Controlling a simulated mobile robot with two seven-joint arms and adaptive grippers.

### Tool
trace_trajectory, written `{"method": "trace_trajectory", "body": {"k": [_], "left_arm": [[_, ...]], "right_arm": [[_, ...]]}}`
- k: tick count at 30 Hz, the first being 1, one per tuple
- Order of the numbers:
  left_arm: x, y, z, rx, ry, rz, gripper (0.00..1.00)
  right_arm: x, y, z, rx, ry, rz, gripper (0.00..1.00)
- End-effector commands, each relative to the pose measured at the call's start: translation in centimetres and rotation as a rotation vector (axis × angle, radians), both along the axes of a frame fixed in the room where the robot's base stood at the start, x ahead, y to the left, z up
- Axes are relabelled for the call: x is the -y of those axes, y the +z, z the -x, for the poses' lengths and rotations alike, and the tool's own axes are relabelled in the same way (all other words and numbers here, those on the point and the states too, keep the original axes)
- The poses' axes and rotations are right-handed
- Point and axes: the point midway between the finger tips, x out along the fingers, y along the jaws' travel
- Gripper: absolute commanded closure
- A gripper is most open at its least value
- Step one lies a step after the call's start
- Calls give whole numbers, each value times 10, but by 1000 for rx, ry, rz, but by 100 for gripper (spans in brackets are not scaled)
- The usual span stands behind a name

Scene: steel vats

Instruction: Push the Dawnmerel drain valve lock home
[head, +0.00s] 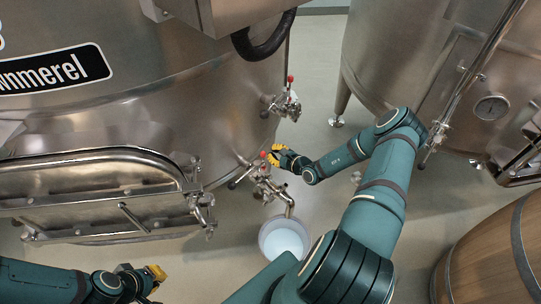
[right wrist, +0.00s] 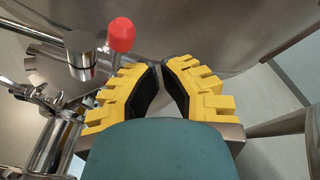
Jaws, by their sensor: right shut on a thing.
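The vat labelled "...wnmerel" (head: 150,120) fills the left of the head view. Its low drain valve (head: 265,180) has a red knob (head: 263,155) and a spout over a bucket. My right gripper (head: 275,156) is at this valve, just right of the knob. In the right wrist view its yellow fingers (right wrist: 160,68) are closed together at the tips, beside the red knob (right wrist: 121,35), which stands free of them to the left. What the tips hold is mostly hidden. My left gripper (head: 152,279) is low at the left, away from the valve, its jaws unclear.
A pale bucket (head: 285,238) stands under the spout. A second red-topped valve (head: 289,100) is higher on the vat. A latched hatch (head: 90,190) is at left. Another steel vat (head: 400,60) and a wooden barrel (head: 490,255) stand at right. Floor shows between the vats.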

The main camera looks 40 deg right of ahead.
Motion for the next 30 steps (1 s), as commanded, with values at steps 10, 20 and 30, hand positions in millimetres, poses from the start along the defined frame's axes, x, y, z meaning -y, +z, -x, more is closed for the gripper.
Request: {"method": "trace_trajectory", "body": {"k": [10,20,30], "left_arm": [[0,-4,0,0,0,0,100],[0,11,0,0,0,0,100],[0,28,0,0,0,0,100]], "right_arm": [[12,-1,-1,0,0,3,100],[15,8,18,-2,-1,1,100],[18,16,47,-2,-1,1,100]]}}
